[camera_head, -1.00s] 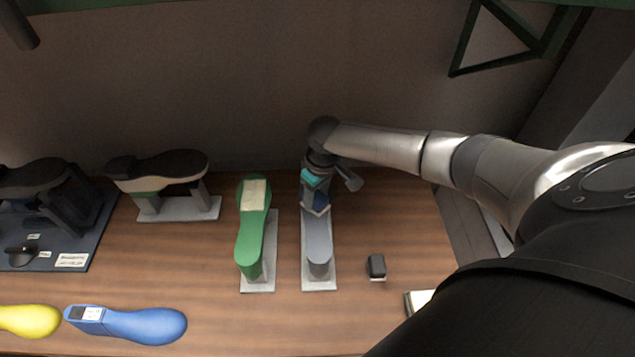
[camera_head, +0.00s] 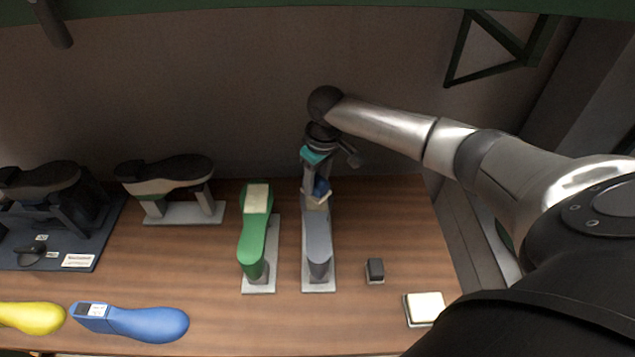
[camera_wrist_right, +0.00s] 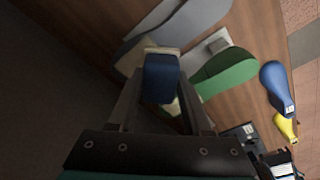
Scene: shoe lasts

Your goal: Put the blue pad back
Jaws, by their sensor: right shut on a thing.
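My right gripper (camera_head: 317,181) is shut on the blue pad (camera_head: 322,189) above the far end of the grey shoe last (camera_head: 318,240). In the right wrist view the blue pad (camera_wrist_right: 160,80) sits between the two fingers, with a pale layer (camera_wrist_right: 162,50) along its far edge. The grey last stands on a light base plate; its far end is partly hidden by the pad and gripper. I cannot tell whether the pad touches the last. My left gripper is not in view.
Left of the grey last stands a green last (camera_head: 252,232) with a cream pad (camera_head: 258,198) on top. A dark block (camera_head: 375,269) and a cream pad in a tray (camera_head: 410,317) lie to the right. Blue (camera_head: 140,322) and yellow (camera_head: 30,318) lasts lie front left.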

